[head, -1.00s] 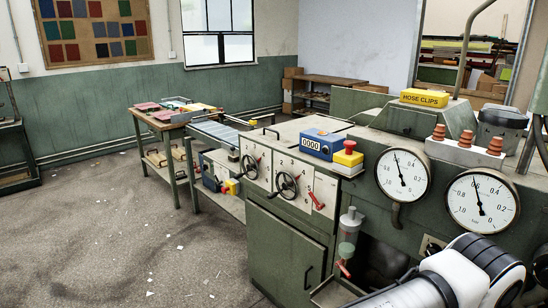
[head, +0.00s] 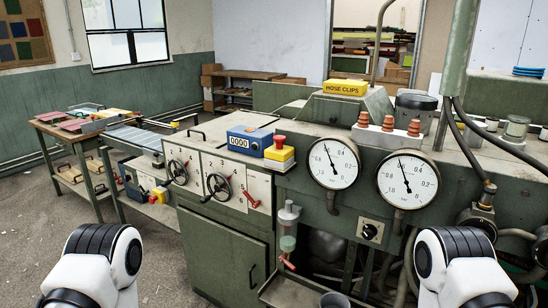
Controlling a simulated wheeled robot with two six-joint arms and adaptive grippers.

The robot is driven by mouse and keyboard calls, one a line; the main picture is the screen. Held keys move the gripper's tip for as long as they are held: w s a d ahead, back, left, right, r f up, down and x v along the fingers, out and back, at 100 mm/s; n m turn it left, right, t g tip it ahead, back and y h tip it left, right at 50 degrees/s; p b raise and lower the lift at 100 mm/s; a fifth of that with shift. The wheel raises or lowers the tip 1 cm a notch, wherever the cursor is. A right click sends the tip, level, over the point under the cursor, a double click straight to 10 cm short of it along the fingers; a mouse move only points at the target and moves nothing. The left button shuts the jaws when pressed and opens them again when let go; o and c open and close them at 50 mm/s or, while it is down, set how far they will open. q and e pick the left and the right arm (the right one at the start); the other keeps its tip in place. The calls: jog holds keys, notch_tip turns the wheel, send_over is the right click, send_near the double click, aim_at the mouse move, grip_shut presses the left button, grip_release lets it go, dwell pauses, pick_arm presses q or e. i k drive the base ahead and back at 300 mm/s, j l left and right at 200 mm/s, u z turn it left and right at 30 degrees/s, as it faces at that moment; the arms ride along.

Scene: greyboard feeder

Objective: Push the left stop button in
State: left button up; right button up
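A red mushroom button (head: 280,140) stands on a yellow box (head: 280,153) on top of the green machine, to the right of a blue counter. It looks raised. Further left, a smaller yellow box (head: 160,192) sits low at the machine's left end, with a small red part on its left side. It is too small to tell whether that part is a button or how far in it is. My two white and black arms show at the bottom left and bottom right, well in front of both boxes. Neither gripper shows.
Two gauges (head: 333,164), handwheels (head: 218,186) and red levers cover the machine front. A tray (head: 290,290) juts out below the oiler (head: 288,230). A workbench (head: 70,150) stands at the left. The floor (head: 165,265) before the cabinet is clear.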

aim_at(279, 139)
jog(key=i+j, duration=0.25)
jog(key=i, duration=0.15)
jog(key=i+j+u, duration=0.1)
jog(key=i+j, duration=0.15)
jog(key=i, duration=0.1)
